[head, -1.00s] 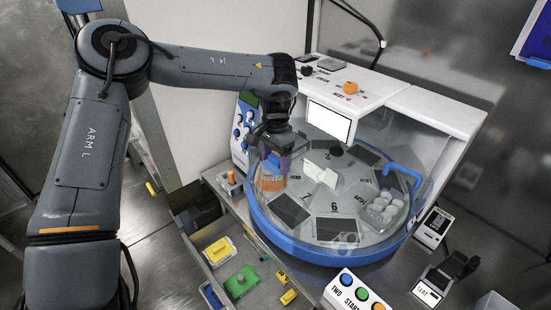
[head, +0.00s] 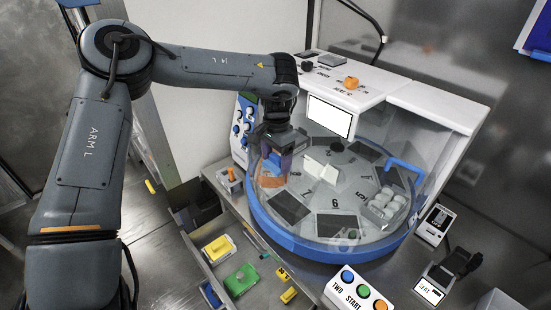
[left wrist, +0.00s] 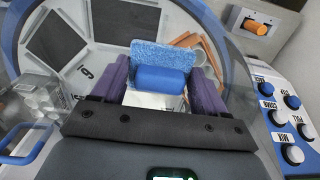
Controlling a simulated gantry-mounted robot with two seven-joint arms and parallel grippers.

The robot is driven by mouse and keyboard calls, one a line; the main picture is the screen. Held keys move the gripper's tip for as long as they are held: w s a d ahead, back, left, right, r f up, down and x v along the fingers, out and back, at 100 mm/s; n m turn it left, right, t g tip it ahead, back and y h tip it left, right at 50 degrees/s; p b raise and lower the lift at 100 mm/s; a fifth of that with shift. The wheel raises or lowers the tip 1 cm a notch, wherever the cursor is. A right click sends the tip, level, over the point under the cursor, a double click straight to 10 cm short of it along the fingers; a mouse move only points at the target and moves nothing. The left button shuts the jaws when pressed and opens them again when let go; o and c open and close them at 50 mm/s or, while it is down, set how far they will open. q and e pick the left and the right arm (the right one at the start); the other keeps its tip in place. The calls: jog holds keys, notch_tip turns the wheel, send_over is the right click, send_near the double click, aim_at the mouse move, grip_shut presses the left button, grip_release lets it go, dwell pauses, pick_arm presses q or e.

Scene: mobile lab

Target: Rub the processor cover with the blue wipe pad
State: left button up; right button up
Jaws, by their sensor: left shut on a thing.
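The processor is a white machine with a round blue-rimmed drum under a clear cover (head: 405,170) with a blue handle (head: 404,170). My left gripper (head: 273,160) is over the left part of the drum. In the left wrist view, its purple fingers (left wrist: 160,85) are shut on the blue wipe pad (left wrist: 160,76), gripping its blue block with the fuzzy light-blue sheet on the far side. In the head view the pad is mostly hidden by the gripper. Whether the pad touches the cover cannot be told. My right gripper is not in view.
A button box (head: 357,296) stands in front of the drum. An open drawer with yellow (head: 219,249) and green (head: 241,280) blocks lies at the lower left. A control panel (left wrist: 288,115) with knobs stands beside the drum. Small devices (head: 436,222) are at the right.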

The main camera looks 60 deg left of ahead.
pick_arm(q)
jog(key=shift+w+a+r, duration=0.1)
jog(key=shift+w+a, duration=0.05)
jog(key=shift+w, duration=0.7)
jog(key=shift+w+a, duration=0.15)
jog(key=shift+w, duration=0.7)
jog(key=shift+w+a, duration=0.15)
jog(key=shift+w, duration=0.65)
jog(key=shift+w+a, duration=0.15)
jog(key=shift+w, duration=0.6)
jog(key=shift+f, duration=0.25)
jog(key=shift+s+d+b, duration=0.15)
jog(key=shift+s+b, duration=0.6)
jog(key=shift+s+d+r+b, duration=0.15)
jog(key=shift+s+b, duration=0.25)
jog(key=shift+s, duration=0.5)
jog(key=shift+s+d+b, duration=0.15)
jog(key=shift+s+b, duration=0.3)
jog(key=shift+s, duration=0.2)
jog(key=shift+s+d+b, duration=0.15)
jog(key=shift+s+b, duration=0.35)
jog(key=shift+s, duration=0.6)
